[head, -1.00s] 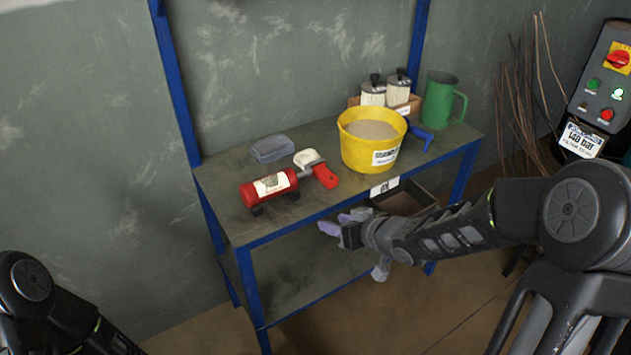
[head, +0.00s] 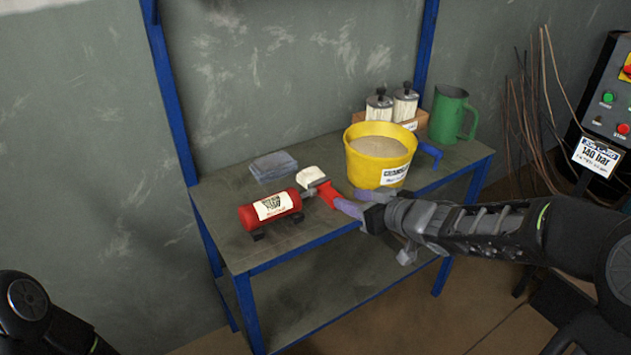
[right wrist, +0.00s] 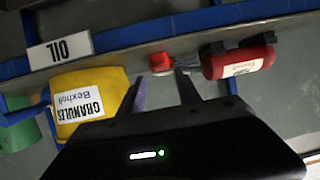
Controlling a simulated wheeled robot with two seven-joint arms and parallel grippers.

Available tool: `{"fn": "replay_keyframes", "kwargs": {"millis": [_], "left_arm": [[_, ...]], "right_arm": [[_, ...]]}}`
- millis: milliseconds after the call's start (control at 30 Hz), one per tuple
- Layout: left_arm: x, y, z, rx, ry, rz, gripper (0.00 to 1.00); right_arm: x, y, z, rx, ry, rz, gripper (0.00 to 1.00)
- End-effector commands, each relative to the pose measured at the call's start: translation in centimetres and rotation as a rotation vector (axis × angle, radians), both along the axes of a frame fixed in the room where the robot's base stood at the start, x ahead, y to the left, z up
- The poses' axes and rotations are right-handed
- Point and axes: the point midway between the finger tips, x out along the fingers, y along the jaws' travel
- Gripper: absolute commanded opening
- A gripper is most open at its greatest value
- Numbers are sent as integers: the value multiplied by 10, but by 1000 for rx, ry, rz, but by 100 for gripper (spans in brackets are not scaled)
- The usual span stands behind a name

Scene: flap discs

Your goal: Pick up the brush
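The brush (head: 328,191) has a red handle and a pale cream head, and lies on the bench's upper shelf beside the red cylinder. My right gripper (head: 349,202), with purple fingers, is at the handle end near the shelf's front edge. In the right wrist view the two fingers of the right gripper (right wrist: 160,82) are apart, with the red handle end of the brush (right wrist: 160,62) just ahead, lined up with the gap. I cannot tell whether they touch it. My left gripper is out of view; only part of that arm shows.
The red cylinder (head: 270,209) stands left of the brush and the yellow bucket (head: 379,162) right of it. A green jug (head: 452,114) and two canisters (head: 392,103) stand further back. The lower shelf (head: 330,299) looks mostly clear.

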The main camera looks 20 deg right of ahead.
Motion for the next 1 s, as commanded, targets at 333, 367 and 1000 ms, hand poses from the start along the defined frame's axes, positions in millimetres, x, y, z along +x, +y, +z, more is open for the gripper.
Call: {"fn": "replay_keyframes", "kwargs": {"millis": [333,367,1000], "left_arm": [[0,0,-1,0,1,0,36],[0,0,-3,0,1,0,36],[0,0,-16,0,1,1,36]], "right_arm": [[2,0,-1,-1,0,0,40],[3,1,-2,-1,0,1,40],[29,12,-15,0,-1,1,40]]}}
